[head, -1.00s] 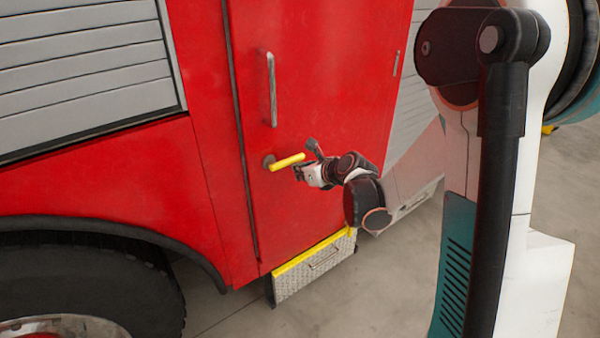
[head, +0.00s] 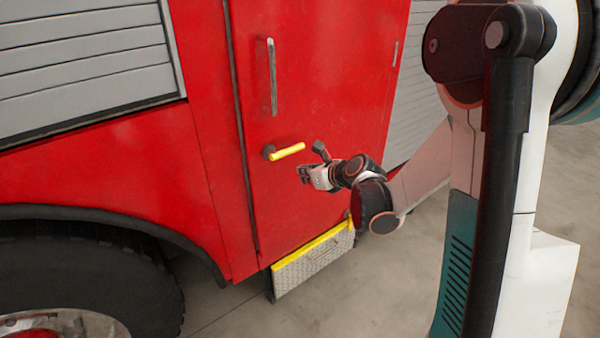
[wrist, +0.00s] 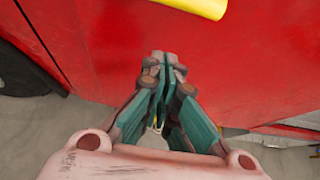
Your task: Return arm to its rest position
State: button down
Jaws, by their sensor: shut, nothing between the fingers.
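My gripper (head: 304,174) is shut and empty in front of the red door (head: 300,80) of the fire truck. It is below and slightly right of the yellow door handle (head: 288,151), apart from it. In the wrist view my shut fingers (wrist: 165,75) point toward the red panel, and the yellow handle (wrist: 200,6) shows at the top edge. My arm reaches in from the right, bent at the elbow.
A vertical grab bar (head: 272,76) is on the door above the handle. A yellow-edged metal step (head: 313,262) juts out below the door. A large black wheel (head: 80,285) is at lower left. The grey floor (head: 380,290) right of the step is clear.

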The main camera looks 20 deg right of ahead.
jog(key=p+v, duration=0.2)
jog(key=v, duration=0.6)
